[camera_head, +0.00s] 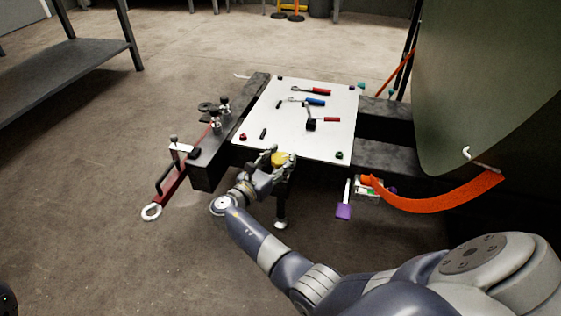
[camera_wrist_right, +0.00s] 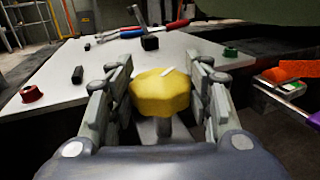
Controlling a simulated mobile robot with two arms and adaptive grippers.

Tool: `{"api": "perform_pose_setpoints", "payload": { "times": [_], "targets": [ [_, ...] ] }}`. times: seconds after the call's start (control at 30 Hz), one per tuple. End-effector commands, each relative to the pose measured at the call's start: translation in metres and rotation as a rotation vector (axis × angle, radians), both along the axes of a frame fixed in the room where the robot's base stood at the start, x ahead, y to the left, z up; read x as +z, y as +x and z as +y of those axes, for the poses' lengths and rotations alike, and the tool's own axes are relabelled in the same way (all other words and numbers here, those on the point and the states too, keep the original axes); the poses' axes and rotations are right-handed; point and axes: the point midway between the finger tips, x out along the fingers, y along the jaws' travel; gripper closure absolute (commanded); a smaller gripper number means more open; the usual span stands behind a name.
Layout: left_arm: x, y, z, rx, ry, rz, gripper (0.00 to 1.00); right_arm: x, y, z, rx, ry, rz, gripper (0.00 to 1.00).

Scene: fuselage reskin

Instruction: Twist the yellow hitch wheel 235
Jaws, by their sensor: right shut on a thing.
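The yellow hitch wheel (camera_head: 284,159) is a knobbed yellow knob at the front edge of the white board, with a post below it. My right gripper (camera_head: 279,162) reaches it from the front and is shut on it, one finger on each side. The wrist view shows the wheel (camera_wrist_right: 160,93) between the two grey fingers (camera_wrist_right: 160,98), with a small white mark on its top. My left gripper is not in view.
The white board (camera_head: 270,120) holds tools with red and blue handles, a black block (camera_head: 311,125) and small knobs. A red hitch bar (camera_head: 172,183) lies at left. An orange strap (camera_head: 440,201) and a large green panel (camera_head: 490,80) stand at right. Open floor lies left.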

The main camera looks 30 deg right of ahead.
Motion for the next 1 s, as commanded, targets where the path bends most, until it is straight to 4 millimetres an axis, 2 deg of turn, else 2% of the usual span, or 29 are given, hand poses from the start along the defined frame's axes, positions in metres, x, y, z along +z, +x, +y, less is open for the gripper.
{"api": "perform_pose_setpoints", "payload": {
  "times": [0.2, 0.53, 0.57, 0.63, 1.0],
  "targets": [
    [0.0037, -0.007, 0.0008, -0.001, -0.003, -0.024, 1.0, -0.0003, 0.0001, -0.0006, -0.032, 0.0, 0.001, 0.78],
    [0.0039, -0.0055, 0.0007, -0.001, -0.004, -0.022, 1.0, 0.0, 0.0, -0.0009, -0.034, 0.0, 0.0, 0.78],
    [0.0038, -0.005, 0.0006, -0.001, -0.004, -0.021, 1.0, 0.0, 0.0, -0.0009, -0.034, 0.0, 0.0, 0.49],
    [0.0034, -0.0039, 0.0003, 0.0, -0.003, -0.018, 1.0, 0.0, 0.0, -0.0009, -0.033, 0.0, 0.0, 0.33],
    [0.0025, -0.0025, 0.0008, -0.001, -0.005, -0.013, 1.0, -0.0003, -0.0005, 0.0014, -0.032, 0.0, 0.0, 0.33]
  ]
}}
